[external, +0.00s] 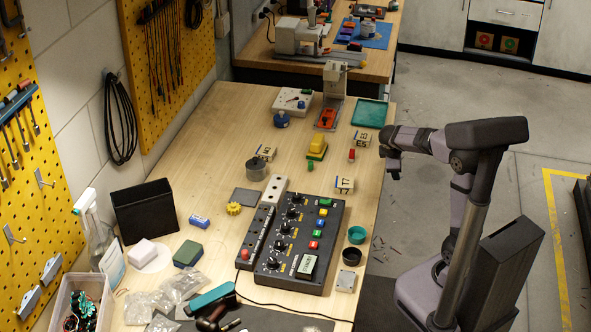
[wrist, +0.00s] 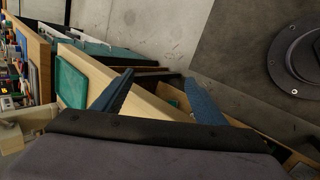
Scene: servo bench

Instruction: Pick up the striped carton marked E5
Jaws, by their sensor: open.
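Three small white cartons with dark markings and blue stripes stand on the wooden bench in the external view. One carton (external: 362,139) is near the right edge of the bench, another carton (external: 344,185) is nearer the camera, and a third carton (external: 265,152) is farther left. The marks are too small to read surely; the one near the right edge looks most like E5. My gripper (external: 394,174) is open and empty, just right of that carton, by the bench edge. In the wrist view its two blue fingers (wrist: 160,88) are spread apart, with no carton between them.
A green tray (external: 370,113) lies behind the right carton; it also shows in the wrist view (wrist: 71,83). A black control box (external: 325,225) fills the nearer bench.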

